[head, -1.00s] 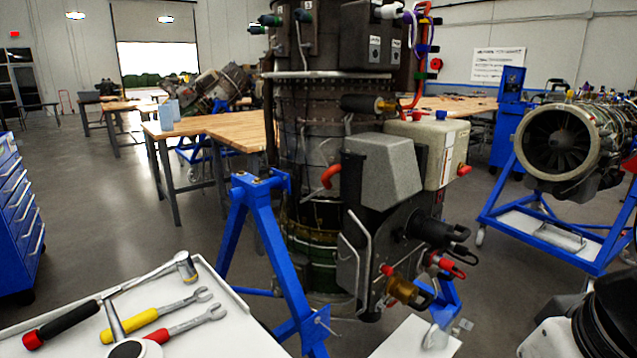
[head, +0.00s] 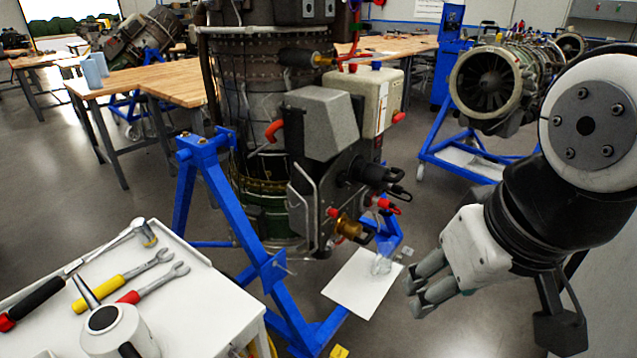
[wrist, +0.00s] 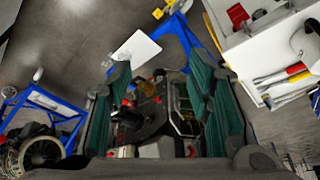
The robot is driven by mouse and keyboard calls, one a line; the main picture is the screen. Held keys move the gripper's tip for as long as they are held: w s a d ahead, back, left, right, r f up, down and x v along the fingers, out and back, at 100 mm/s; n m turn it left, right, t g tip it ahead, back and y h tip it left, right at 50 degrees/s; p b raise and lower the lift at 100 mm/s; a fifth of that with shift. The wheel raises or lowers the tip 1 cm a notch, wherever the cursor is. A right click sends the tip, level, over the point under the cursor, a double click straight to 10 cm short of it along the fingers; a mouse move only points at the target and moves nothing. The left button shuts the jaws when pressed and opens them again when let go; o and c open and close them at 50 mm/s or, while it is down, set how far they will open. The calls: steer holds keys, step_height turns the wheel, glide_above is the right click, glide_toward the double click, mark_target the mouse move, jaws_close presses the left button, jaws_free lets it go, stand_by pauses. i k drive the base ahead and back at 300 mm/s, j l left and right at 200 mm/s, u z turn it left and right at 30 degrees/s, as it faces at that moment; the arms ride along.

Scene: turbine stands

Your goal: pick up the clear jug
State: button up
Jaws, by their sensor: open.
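The clear jug (head: 382,262) stands on a small white panel (head: 350,290) low beside the blue engine stand in the head view. It is see-through and hard to make out. In the wrist view a faint clear shape on the white panel (wrist: 138,52) looks like the jug (wrist: 122,56). My gripper (head: 418,287) is to the right of the jug, apart from it, with its fingers pointing left. In the wrist view my gripper (wrist: 158,62) has its green-padded fingers spread wide with nothing held between them.
A blue stand (head: 200,160) holds a large dark upright engine (head: 240,110) behind the jug. Another engine (head: 488,82) sits at the back right. Grey floor is open around the panel.

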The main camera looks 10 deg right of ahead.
mark_target(382, 264)
steer(key=i+l+z, duration=0.1)
steer(key=i+l, duration=0.5)
steer(key=i, duration=0.25)
steer(key=i+l+z, duration=0.15)
steer(key=i+l, duration=0.15)
steer(key=i, duration=0.1)
